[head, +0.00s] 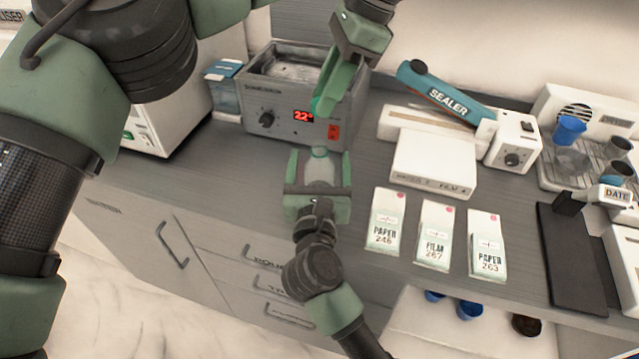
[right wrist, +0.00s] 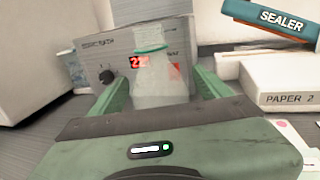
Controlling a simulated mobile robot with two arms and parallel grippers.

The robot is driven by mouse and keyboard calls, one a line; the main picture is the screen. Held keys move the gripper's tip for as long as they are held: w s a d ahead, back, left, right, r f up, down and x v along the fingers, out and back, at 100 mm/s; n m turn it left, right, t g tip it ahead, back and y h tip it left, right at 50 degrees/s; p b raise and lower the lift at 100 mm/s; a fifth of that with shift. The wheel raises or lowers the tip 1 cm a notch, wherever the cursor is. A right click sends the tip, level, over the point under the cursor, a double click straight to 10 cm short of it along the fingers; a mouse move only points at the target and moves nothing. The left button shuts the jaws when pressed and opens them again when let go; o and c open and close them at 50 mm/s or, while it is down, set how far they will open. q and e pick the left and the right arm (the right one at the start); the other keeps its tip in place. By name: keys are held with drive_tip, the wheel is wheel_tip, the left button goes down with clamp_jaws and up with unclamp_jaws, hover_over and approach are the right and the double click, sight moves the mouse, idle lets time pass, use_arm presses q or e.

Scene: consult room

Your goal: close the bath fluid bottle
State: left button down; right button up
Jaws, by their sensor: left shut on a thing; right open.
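The bath fluid bottle (head: 319,170) is pale and translucent and stands upright on the counter in front of the water bath. My right gripper (head: 318,180) is open, with one finger on each side of the bottle. In the right wrist view the bottle (right wrist: 164,85) stands between the two spread fingers, with a teal band near its top. My left gripper (head: 333,95) comes down from above and is shut on a small teal cap (head: 321,106). The cap is above the bottle and apart from it. The fingers partly hide the cap.
The grey water bath (head: 270,117) with a red display stands just behind the bottle. To the right are a white box (head: 433,163), the sealer (head: 445,92) and several paper and film packets (head: 434,235). A blue box (head: 224,88) stands left. Counter left of the bottle is clear.

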drive_tip(key=shift+w, duration=0.4)
clamp_jaws()
use_arm(q)
hover_over(314, 155)
drive_tip(key=w+d, duration=0.1)
drive_tip(key=d, duration=0.1)
drive_tip(key=shift+f, duration=2.45)
drive_tip(key=shift+f, duration=0.15)
drive_tip(key=shift+f, duration=0.75)
drive_tip(key=shift+f, duration=0.55)
